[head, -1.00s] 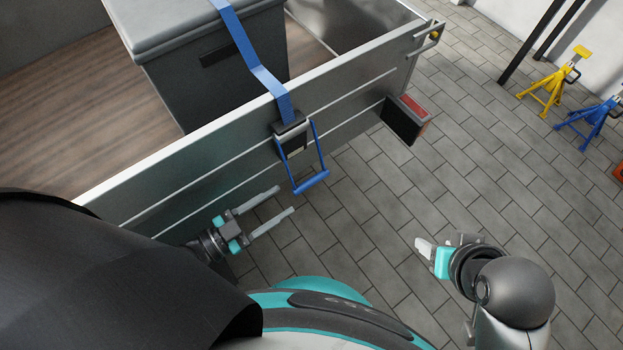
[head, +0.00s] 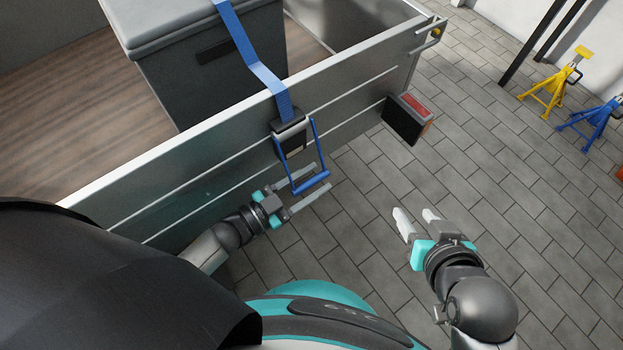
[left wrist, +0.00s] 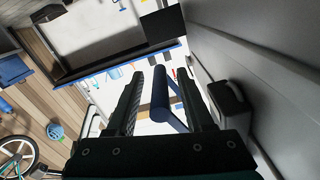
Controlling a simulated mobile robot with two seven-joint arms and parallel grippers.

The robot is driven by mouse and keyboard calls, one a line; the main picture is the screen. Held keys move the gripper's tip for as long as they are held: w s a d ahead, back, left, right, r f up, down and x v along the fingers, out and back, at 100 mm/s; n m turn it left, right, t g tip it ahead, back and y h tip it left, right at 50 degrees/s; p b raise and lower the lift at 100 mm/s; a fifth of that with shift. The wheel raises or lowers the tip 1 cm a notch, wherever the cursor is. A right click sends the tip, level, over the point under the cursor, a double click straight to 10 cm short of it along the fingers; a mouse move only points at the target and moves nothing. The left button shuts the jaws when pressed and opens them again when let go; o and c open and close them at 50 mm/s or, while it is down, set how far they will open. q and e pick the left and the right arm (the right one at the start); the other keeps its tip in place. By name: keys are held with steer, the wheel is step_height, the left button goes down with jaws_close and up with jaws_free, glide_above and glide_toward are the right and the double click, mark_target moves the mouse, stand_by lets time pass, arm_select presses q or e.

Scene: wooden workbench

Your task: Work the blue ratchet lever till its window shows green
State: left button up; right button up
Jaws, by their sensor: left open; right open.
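The blue ratchet lever (head: 312,184) hangs from the ratchet body (head: 289,137) on the outside of the grey trailer wall, with its crossbar at the lower end. The blue strap (head: 256,68) runs down into the ratchet. My left gripper (head: 323,177) is open, with its fingers reaching to either side of the crossbar in the head view. In the left wrist view the lever bar (left wrist: 165,104) shows between the two open fingers, not clamped. My right gripper (head: 414,214) is open and empty over the floor, apart from the trailer. I cannot make out the window's colour.
The trailer wall (head: 215,140) stands close beside my left gripper. A grey lidded box (head: 172,93) is strapped inside the trailer. A red and black tail light (head: 407,118) sticks out to the right. The floor around my right gripper is clear.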

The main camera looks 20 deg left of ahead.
arm_select(q)
jaws_close()
stand_by(0.3)
steer(key=shift+f, duration=0.1)
stand_by(1.0)
